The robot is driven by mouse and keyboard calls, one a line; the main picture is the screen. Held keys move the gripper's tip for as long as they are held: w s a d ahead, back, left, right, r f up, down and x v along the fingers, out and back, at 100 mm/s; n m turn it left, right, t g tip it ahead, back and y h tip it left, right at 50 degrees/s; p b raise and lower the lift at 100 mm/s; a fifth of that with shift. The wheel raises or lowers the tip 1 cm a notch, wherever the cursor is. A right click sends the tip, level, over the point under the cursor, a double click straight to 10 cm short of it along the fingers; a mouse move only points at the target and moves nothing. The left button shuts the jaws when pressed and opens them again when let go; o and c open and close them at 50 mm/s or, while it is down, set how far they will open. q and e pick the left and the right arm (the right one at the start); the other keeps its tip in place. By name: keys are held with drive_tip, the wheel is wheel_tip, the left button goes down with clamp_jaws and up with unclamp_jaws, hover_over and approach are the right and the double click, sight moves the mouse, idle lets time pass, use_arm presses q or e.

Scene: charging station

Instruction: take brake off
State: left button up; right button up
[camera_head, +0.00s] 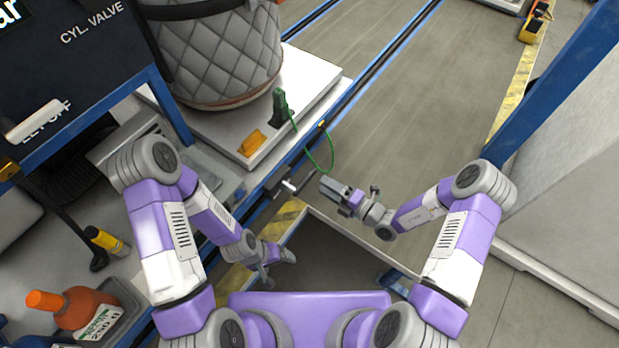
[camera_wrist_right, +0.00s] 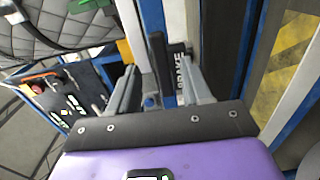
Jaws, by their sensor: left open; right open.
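A black and silver lever (camera_head: 287,186) sticks out at the edge of the white platform in the head view. In the right wrist view, a dark upright bar (camera_wrist_right: 159,58) stands between the fingertips, beside a black plate lettered BRAKE (camera_wrist_right: 184,75). My right gripper (camera_head: 324,187) is open, just right of the lever, with its fingers pointing left at it; its fingers also show in the right wrist view (camera_wrist_right: 160,76). I cannot tell whether they touch the bar. My left gripper (camera_head: 283,262) is open and empty, lower down near my base.
A blue post (camera_head: 565,75) stands at right. An orange bottle (camera_head: 85,307) is at lower left.

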sight(311, 178)
drive_tip(key=b+x, duration=0.1)
drive_tip(key=x, duration=0.6)
drive_tip(key=shift+c, duration=0.5)
clamp_jaws()
